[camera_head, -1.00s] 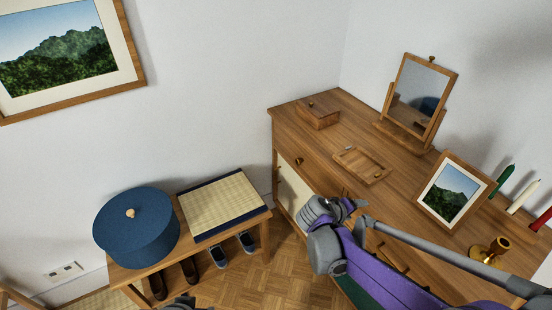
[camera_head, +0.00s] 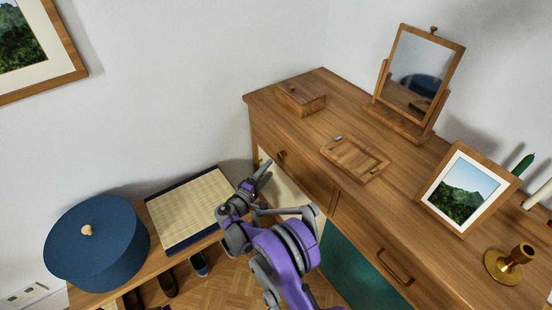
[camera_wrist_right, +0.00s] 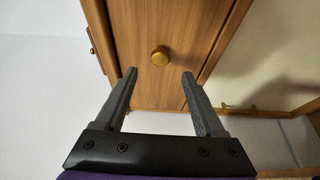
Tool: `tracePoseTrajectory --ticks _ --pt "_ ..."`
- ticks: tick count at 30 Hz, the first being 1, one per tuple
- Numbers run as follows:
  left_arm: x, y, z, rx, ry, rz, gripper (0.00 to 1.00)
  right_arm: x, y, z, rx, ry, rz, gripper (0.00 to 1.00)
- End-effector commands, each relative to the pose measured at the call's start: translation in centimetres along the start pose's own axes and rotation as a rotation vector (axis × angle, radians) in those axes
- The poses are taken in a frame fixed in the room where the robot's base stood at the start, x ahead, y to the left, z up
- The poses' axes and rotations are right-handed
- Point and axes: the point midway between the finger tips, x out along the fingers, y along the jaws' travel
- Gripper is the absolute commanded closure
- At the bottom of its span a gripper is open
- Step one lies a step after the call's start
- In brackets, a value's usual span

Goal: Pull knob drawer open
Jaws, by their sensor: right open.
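The knob drawer (camera_head: 308,181) is in the upper left part of the wooden dresser's front, with a round brass knob (camera_head: 281,154). The drawer front looks flush with the dresser. My right gripper (camera_head: 264,172) is in front of and slightly below the knob, open and empty. In the right wrist view the drawer front (camera_wrist_right: 152,87) fills the upper middle, and the knob (camera_wrist_right: 159,56) shows between and beyond the open fingertips (camera_wrist_right: 158,77), apart from both. My left gripper is not in view.
The dresser top (camera_head: 300,122) carries a wooden box (camera_head: 301,98), a tray (camera_head: 354,160), a mirror (camera_head: 415,75), a picture frame (camera_head: 468,190) and a brass candlestick (camera_head: 508,264). A low bench with a woven mat (camera_head: 190,210) and blue round box (camera_head: 97,245) stands left.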

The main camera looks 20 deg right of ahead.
Motion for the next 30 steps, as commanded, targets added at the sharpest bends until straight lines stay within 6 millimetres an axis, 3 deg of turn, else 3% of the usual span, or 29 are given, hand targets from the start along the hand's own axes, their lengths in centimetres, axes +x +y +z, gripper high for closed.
tracePoseTrajectory --ticks 6,12,24,30 --pt "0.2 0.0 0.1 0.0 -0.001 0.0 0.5 4.4 -0.1 0.1 -0.001 -0.003 -0.001 0.29" --pt "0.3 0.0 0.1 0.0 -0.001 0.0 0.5 6.9 -0.1 0.1 -0.001 -0.002 -0.001 0.29" --pt "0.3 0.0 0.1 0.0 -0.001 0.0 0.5 7.6 0.0 0.0 0.0 -0.001 -0.002 0.29" --pt "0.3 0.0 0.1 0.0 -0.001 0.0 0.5 7.6 0.0 0.0 0.0 -0.001 -0.002 0.65"
